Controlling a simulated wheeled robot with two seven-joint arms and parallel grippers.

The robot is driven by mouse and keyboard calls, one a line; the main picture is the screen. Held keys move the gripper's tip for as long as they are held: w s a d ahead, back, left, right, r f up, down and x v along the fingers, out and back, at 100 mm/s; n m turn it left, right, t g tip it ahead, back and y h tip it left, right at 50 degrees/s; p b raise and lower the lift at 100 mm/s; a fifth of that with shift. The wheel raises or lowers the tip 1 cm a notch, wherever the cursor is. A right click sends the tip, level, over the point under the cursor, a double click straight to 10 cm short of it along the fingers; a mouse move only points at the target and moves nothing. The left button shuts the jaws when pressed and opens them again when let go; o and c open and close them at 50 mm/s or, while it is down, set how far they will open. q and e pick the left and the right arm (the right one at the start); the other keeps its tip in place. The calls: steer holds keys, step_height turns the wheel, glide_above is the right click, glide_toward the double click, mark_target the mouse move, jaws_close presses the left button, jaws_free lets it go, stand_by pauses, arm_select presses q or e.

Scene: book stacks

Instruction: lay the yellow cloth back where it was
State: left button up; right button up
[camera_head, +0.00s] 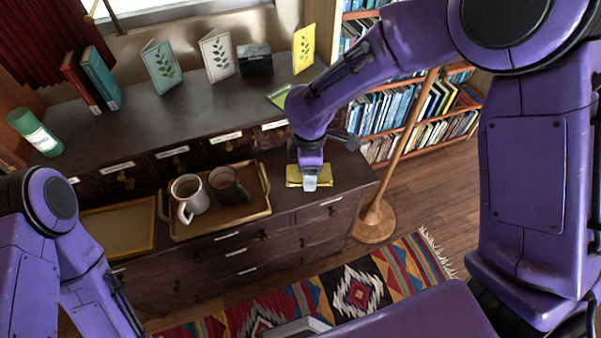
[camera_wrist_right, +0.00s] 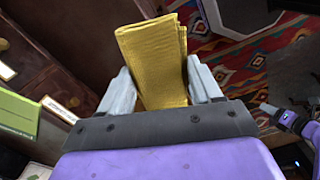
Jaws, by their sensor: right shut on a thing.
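The yellow cloth (camera_head: 294,176) is folded into a small flat pad and shows at the right end of the dark cabinet's lower ledge (camera_head: 345,170), right of the tray. My right gripper (camera_head: 310,182) is shut on it. In the right wrist view the cloth (camera_wrist_right: 155,60) stands out between the two grey fingers (camera_wrist_right: 160,88), its folded layers showing at the right edge. I cannot tell whether the cloth touches the ledge or hangs just above it. My left arm (camera_head: 60,240) shows at the lower left; its gripper is not in view.
A wooden tray (camera_head: 178,233) holds two mugs (camera_head: 189,193) (camera_head: 225,184) left of the cloth. An empty yellow-rimmed frame or tray (camera_head: 115,230) lies farther left. A lamp pole (camera_head: 405,140) rises to the right.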

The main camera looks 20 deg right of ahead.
mark_target(302, 180)
steer(key=n, duration=0.2)
steer(key=a+f+n, duration=0.1)
steer(key=n, duration=0.3)
steer(key=shift+s+a+f, duration=0.3)
steer(key=shift+s, duration=0.05)
steer(key=shift+s+a+f+n, duration=0.1)
steer(key=shift+a+f+n, duration=0.1)
steer(key=shift+n, duration=0.6)
steer(key=shift+f+n, duration=0.1)
steer(key=shift+n, duration=0.3)
steer(key=w+d+f+p, duration=0.1)
steer(key=w+f, duration=0.2)
steer(key=w, duration=0.1)
steer(key=w+f+p, duration=0.1)
steer(key=w+f, duration=0.2)
steer(key=w, duration=0.1)
steer(key=w+d+f+p, duration=0.1)
steer(key=w+f, duration=0.2)
steer(key=w, duration=0.2)
steer(key=shift+w+d+f, duration=0.1)
steer(key=shift+d+f, duration=0.15)
steer(key=shift+d, duration=0.05)
step_height(302, 180, down, 3)
steer(key=shift+w+r, duration=0.15)
steer(key=shift+r, duration=0.05)
steer(key=shift+f, duration=0.4)
